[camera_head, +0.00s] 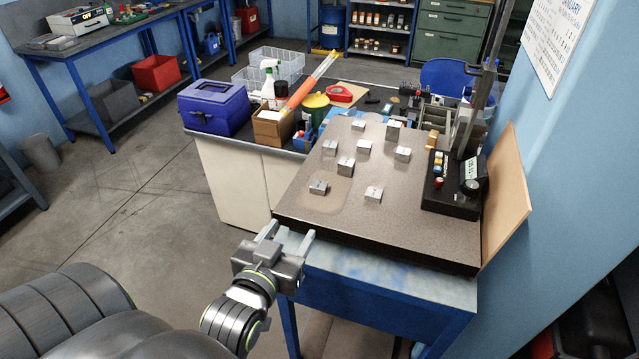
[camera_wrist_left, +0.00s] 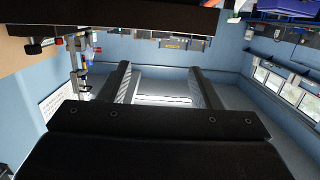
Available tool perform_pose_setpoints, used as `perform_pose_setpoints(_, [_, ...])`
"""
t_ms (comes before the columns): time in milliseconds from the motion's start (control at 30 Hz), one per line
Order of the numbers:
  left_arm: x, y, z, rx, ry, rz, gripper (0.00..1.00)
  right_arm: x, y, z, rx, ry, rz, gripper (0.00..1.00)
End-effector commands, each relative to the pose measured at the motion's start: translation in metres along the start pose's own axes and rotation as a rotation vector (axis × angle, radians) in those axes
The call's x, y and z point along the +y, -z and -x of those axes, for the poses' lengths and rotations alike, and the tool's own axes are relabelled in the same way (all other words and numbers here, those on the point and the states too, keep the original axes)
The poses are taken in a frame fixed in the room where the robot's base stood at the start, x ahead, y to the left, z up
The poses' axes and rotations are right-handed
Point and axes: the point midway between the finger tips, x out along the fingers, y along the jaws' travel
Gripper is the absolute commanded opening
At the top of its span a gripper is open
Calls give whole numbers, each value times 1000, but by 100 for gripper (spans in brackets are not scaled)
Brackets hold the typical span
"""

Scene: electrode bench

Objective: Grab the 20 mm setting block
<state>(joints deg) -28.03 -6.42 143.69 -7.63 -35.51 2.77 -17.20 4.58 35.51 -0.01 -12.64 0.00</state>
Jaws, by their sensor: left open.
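Several small silvery metal blocks stand apart on the speckled plate (camera_head: 300,215). The nearest are a low block (camera_head: 318,187) at front left and a block (camera_head: 374,194) at front right. Behind them are a middle block (camera_head: 346,166), a left block (camera_head: 330,147), a right block (camera_head: 402,154) and others. Their markings are too small to read, so I cannot tell which is the 20 mm setting block. My left gripper (camera_head: 289,235) is open and empty, just off the plate's front left edge. Its two fingers also show apart in the left wrist view (camera_wrist_left: 163,85).
A black stand (camera_head: 451,202) with buttons and a tall column stands at the plate's right, beside a wooden board (camera_head: 506,200). A blue toolbox (camera_head: 214,107), a cardboard box (camera_head: 272,130) and a spray bottle (camera_head: 268,82) stand beyond the plate's left. The plate's front strip is clear.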

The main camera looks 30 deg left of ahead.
Motion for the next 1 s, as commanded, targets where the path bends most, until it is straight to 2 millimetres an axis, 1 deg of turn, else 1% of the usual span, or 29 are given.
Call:
perform_pose_setpoints(200, [0,0,-21,15,-3,-5,58,3,0,-19,3,-5,2,36])
perform_pose_setpoints(467, [0,-1,-48,14,-1,-4,58,0,-3,-44,3,-5,2,36])
perform_pose_setpoints(733, [0,-1,-74,14,1,-3,58,-7,-6,-73,3,0,0,36])
perform_pose_setpoints(900, [0,1,-99,11,2,-4,58,-12,-8,-81,2,6,-2,36])
perform_pose_setpoints(933, [0,4,-103,8,2,-3,58,-12,-7,-76,2,6,-2,36])
perform_pose_setpoints(1000, [0,4,-111,6,2,-1,58,-12,-7,-73,2,6,-3,36])
